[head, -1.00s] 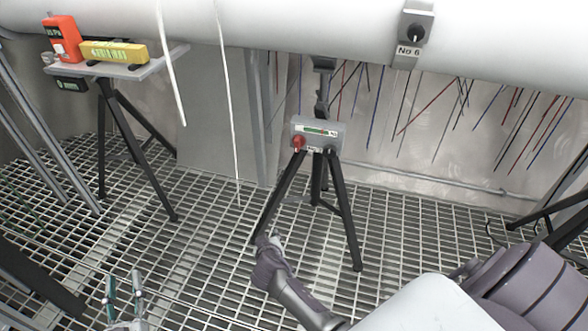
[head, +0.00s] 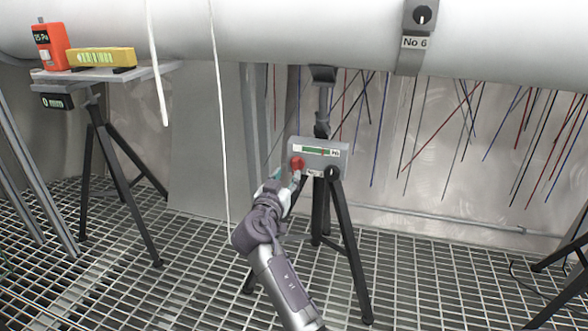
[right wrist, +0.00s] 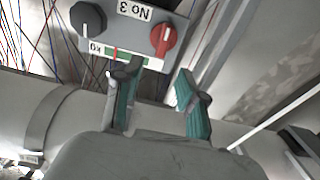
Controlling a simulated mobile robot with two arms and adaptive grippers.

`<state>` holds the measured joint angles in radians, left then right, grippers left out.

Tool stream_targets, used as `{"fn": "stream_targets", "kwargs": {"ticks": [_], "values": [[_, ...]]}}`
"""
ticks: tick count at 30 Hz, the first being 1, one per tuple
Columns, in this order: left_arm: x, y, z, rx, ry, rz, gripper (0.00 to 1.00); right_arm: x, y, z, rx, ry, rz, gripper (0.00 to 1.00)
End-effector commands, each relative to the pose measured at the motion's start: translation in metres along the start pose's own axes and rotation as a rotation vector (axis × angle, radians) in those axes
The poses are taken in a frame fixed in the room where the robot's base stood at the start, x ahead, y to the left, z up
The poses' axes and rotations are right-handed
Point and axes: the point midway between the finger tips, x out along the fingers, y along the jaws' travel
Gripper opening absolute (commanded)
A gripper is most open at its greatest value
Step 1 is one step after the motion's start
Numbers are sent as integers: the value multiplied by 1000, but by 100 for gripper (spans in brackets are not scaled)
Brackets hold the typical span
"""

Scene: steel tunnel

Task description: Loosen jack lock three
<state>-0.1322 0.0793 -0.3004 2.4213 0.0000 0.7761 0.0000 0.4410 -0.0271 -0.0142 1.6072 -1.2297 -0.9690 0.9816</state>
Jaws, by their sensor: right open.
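A grey jack box (head: 325,150) with a small gauge strip sits on a black tripod below the big pipe. It carries a red knob (head: 297,163) on the left and a black knob (head: 332,172) on the right. In the right wrist view the box (right wrist: 185,8) appears upside down and reads No 3, with the red knob (right wrist: 163,40) just beyond my fingers and the black knob (right wrist: 88,18) farther left. My right gripper (head: 286,176) is open at the red knob's lower left; its teal fingers (right wrist: 158,85) have nothing between them. My left gripper is out of view.
A stand (head: 105,74) at left holds an orange meter (head: 50,46) and a yellow level (head: 101,57). A white cable (head: 219,110) hangs left of the jack. The pipe (head: 300,30) runs above. A No 6 bracket (head: 415,42) is at upper right.

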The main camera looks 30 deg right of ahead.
Motion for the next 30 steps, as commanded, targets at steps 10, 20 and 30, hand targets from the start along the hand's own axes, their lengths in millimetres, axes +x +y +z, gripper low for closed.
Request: {"fn": "stream_targets", "kwargs": {"ticks": [10, 20, 30], "values": [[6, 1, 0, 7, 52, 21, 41, 63, 0, 2, -2, 0, 0, 41], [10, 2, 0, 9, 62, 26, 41, 75, 0, 1, -2, -1, -1, 41], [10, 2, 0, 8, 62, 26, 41, 74, 0, 1, -2, -1, -1, 6]]}}
